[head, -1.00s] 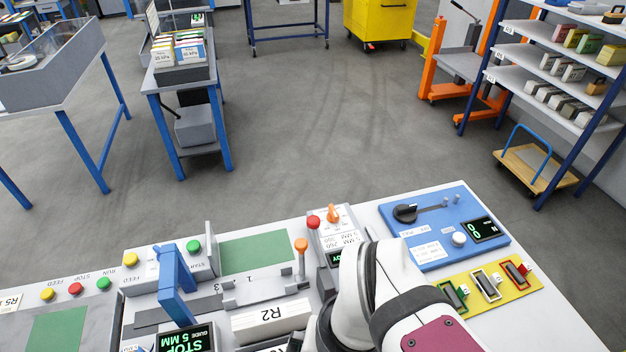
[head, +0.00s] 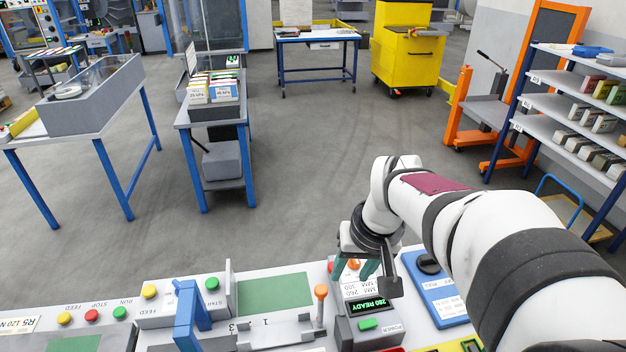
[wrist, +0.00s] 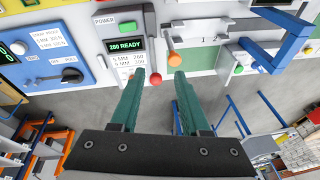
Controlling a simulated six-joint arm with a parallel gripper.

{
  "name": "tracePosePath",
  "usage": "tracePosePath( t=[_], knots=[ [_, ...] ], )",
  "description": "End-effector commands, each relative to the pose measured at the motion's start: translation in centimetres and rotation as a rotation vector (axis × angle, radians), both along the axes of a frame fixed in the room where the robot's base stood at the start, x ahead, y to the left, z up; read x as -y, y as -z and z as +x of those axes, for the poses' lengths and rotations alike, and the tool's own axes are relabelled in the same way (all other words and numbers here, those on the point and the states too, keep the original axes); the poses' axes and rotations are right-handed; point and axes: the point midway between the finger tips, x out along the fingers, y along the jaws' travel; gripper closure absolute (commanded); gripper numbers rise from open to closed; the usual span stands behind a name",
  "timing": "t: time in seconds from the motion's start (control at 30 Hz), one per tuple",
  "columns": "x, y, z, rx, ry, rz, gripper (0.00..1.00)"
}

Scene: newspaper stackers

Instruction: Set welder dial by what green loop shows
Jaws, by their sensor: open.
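A box with a lit display reading 280 READY (wrist: 127,45) stands on the bench. It has a green POWER button (head: 368,325), a red button (head: 331,266) and an orange dial (head: 353,264). In the wrist view the dial is mostly behind a fingertip, so its setting cannot be read. My gripper (wrist: 160,74) is open and empty above the box's far end, the red button showing between its fingers. A blue panel (head: 440,306) beside the box carries a black knob (wrist: 70,75). Only an edge of the yellow panel (head: 450,349) shows; the green loop cannot be made out clearly.
An orange-knobbed lever (head: 321,292) stands close left of the box, near a green pad (head: 275,291). A blue clamp arm (head: 186,315) rises farther left. My arm covers the bench's right side. Open floor lies beyond the bench.

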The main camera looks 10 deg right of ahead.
Motion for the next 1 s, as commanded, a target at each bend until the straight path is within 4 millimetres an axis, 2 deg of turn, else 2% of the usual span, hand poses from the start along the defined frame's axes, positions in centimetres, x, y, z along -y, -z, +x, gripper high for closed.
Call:
tracePosePath(
  t=[0.03,0.1,0.2,0.27,0.37,0.7,0.83,1.0],
  knots=[
    [2.3,0.7,3.6,0.039,-0.037,-0.034,0.54],
    [5.0,1.4,7.4,0.095,-0.09,-0.083,0.54],
    [7.2,2.2,10.2,0.137,-0.131,-0.126,0.54],
    [7.5,2.7,10.8,0.144,-0.14,-0.135,0.54],
    [7.5,4.5,11.5,0.141,-0.142,-0.133,0.54],
    [7.4,13.6,15.2,0.14,-0.14,-0.132,0.54],
    [7.4,15.5,16.0,0.142,-0.14,-0.132,0.54],
    [7.4,16.6,16.5,0.143,-0.14,-0.133,0.54]
  ],
)
